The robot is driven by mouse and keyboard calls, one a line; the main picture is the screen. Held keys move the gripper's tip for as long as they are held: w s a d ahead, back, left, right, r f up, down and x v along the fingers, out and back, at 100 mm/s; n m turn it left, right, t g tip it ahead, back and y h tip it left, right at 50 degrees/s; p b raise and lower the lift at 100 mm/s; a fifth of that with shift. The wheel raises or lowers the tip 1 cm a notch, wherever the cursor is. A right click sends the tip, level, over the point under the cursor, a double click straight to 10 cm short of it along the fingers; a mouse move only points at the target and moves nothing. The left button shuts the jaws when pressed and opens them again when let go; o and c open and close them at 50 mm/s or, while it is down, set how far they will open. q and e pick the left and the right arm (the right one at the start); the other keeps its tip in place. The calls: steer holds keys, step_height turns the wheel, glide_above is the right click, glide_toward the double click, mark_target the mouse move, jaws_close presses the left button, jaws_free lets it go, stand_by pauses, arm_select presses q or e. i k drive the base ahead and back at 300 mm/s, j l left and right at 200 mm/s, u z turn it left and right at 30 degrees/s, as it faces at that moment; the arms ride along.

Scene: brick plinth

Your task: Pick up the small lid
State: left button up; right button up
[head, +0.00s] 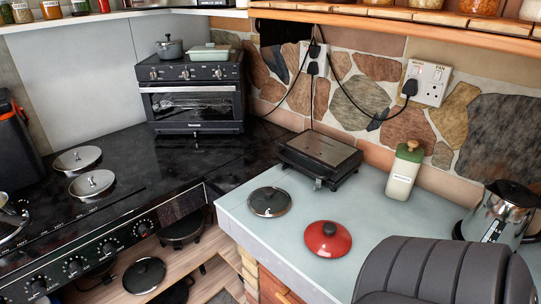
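Several lids are in the head view, and I cannot tell which one is the small lid. A red lid with a black knob (327,239) lies on the pale counter. A glass lid with a dark knob (270,201) lies behind it to the left. Two silver lids, one farther back (77,159) and one nearer (92,184), lie on the black stove top. A dark lid (144,275) lies low on the wooden shelf. All of these look uncovered. Neither of my grippers is in view.
A large dark ribbed shape (435,270) blocks the front right. A steel kettle (500,215), a green-and-white bottle (404,171) and a black grill (319,157) stand on the counter (375,218). A toaster oven (193,95) stands behind the stove. Cables hang from wall sockets.

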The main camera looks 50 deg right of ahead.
mark_target(269, 202)
steer(key=k+z, duration=0.35)
steer(key=k+l+z, duration=0.1)
steer(key=z, duration=0.3)
steer(key=i+j+z, duration=0.2)
steer(key=z, duration=0.2)
steer(key=i+j+z, duration=0.4)
steer(key=k+l, duration=0.1)
